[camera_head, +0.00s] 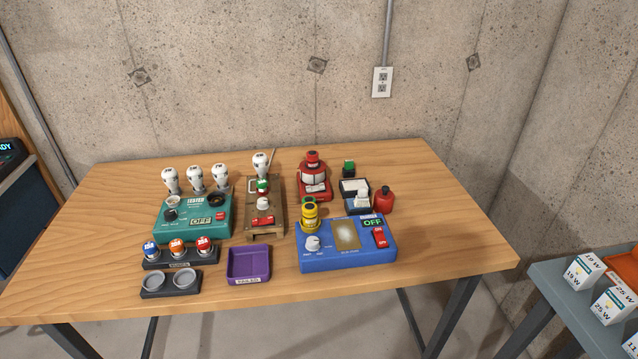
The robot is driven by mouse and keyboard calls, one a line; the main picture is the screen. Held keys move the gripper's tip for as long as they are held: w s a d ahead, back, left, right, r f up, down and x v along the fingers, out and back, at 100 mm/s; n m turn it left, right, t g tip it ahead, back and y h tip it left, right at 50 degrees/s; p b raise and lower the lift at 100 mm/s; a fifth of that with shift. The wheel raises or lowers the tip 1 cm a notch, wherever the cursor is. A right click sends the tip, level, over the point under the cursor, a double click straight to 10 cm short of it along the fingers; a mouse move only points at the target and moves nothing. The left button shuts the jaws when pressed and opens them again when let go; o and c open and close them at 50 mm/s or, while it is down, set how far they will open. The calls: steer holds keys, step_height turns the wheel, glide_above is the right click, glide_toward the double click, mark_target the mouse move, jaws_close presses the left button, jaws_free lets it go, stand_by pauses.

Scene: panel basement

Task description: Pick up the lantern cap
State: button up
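A red lantern (314,183) with pale glass stands on a red base at the back middle of the table, a red top (312,157) on it. A separate round red piece with a small dark knob (384,201) stands to the right, beside a dark box. I cannot tell for sure which red piece is the lantern cap. My gripper is not in view.
The wooden table (450,225) also holds a teal tester (180,222), a blue tester (375,255), white bulbs, a wooden stand (265,225), a bulb rack (180,257), a purple tray (248,279) and a dark box (356,203). The table's right part is clear.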

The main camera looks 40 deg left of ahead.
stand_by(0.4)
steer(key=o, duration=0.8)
